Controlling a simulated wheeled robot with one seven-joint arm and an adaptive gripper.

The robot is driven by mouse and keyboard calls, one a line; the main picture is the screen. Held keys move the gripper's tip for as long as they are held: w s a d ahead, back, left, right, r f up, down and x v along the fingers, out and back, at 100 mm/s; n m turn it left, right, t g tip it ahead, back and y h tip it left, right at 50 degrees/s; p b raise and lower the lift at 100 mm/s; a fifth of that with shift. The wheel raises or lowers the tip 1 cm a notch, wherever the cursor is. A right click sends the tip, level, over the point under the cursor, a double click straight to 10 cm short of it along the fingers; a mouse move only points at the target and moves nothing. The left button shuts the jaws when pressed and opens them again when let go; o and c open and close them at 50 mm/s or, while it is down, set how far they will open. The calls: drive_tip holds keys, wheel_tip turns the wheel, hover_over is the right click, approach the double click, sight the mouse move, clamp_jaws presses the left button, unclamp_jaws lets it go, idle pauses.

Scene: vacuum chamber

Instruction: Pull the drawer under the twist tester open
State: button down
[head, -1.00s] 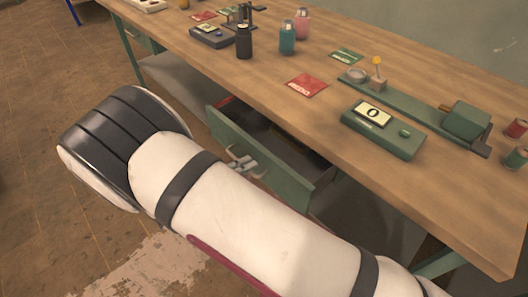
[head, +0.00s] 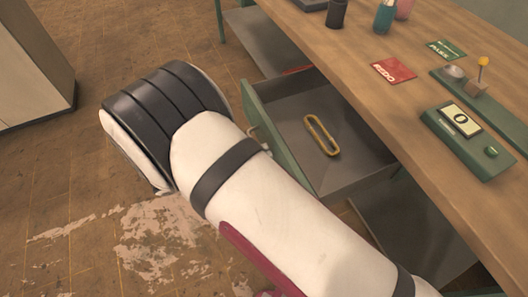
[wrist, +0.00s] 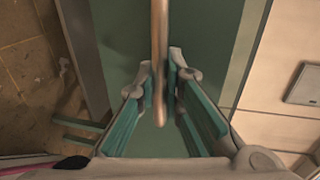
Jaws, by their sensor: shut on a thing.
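The drawer (head: 282,150) with a green front stands pulled well out from under the bench, and its grey inside shows a yellow oblong loop (head: 321,134) lying on the floor of it. The twist tester (head: 508,108), a green bar with its parts, is on the bench above and is cut off at the right edge. In the wrist view my gripper (wrist: 162,82) is shut on the drawer's handle (wrist: 159,45), a thin bar running between the two fingers in front of the green drawer front (wrist: 205,50). In the head view my arm hides most of the handle and the gripper.
On the wooden bench (head: 370,95) are a green readout box (head: 468,140) showing 0, a red card (head: 393,70), a green card (head: 446,49) and several bottles. A pale cabinet (head: 30,65) stands at the far left. The floor between is clear.

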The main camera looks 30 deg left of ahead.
drive_tip(key=c, duration=1.7)
unclamp_jaws()
drive_tip(key=v, duration=1.2)
drive_tip(key=shift+f, duration=0.1)
